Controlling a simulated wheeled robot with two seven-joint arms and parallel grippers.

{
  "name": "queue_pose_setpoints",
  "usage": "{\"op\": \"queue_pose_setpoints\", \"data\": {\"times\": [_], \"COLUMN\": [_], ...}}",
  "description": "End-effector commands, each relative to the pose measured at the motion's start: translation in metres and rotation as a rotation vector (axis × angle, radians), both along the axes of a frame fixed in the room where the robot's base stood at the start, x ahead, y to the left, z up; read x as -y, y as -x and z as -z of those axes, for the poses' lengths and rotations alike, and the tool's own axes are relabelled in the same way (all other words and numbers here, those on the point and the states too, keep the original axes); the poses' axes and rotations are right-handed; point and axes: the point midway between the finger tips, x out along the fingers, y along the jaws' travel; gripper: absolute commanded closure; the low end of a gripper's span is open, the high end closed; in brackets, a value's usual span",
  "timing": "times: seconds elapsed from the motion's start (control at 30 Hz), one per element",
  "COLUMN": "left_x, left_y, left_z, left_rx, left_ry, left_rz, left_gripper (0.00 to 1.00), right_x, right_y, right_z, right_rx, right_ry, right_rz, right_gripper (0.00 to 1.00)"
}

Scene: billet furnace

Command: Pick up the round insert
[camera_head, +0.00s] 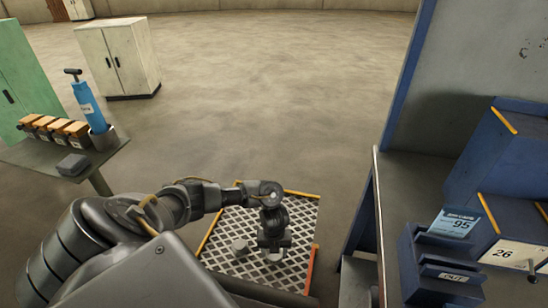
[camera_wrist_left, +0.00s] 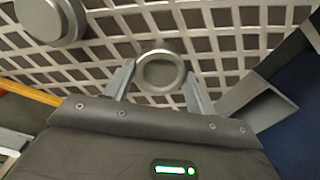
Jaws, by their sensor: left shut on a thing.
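The round insert (camera_wrist_left: 160,72), a small grey ring-shaped piece with a recessed middle, sits between the fingers of my left gripper (camera_wrist_left: 160,88) in the left wrist view. The gripper is shut on it. In the head view my left gripper (camera_head: 273,248) points down over a white lattice tray (camera_head: 288,212), and the insert is mostly hidden beneath it. I cannot tell whether the insert touches the lattice. My right gripper is not in view.
A second round grey piece (camera_wrist_left: 50,20) lies on the lattice, also seen in the head view (camera_head: 239,246). A grey angular block (camera_wrist_left: 258,102) is close to one finger. A blue bench with boxes (camera_head: 440,262) stands right. A table (camera_head: 100,155) stands left; open floor lies ahead.

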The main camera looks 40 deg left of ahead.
Motion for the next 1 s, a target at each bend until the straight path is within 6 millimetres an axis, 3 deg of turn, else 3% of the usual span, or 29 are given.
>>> {"op": "queue_pose_setpoints", "data": {"times": [0.1,0.37,0.57,0.67,1.0], "left_x": [0.000,0.000,0.000,0.000,0.038], "left_y": [-0.001,-0.001,-0.001,-0.002,0.039], "left_z": [-0.001,-0.002,-0.016,-0.032,-0.103], "left_rx": [0.001,0.002,0.004,0.006,0.003], "left_ry": [0.000,0.001,0.000,0.001,0.001], "left_rz": [0.000,0.000,0.001,0.003,0.007], "left_gripper": [0.90,0.90,0.90,0.90,0.90], "right_x": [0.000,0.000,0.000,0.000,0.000], "right_y": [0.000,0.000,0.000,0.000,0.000], "right_z": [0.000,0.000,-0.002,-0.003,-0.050], "right_rx": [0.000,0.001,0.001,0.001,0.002], "right_ry": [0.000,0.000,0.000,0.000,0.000], "right_rz": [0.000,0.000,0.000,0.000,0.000], "right_gripper": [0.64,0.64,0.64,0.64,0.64]}}
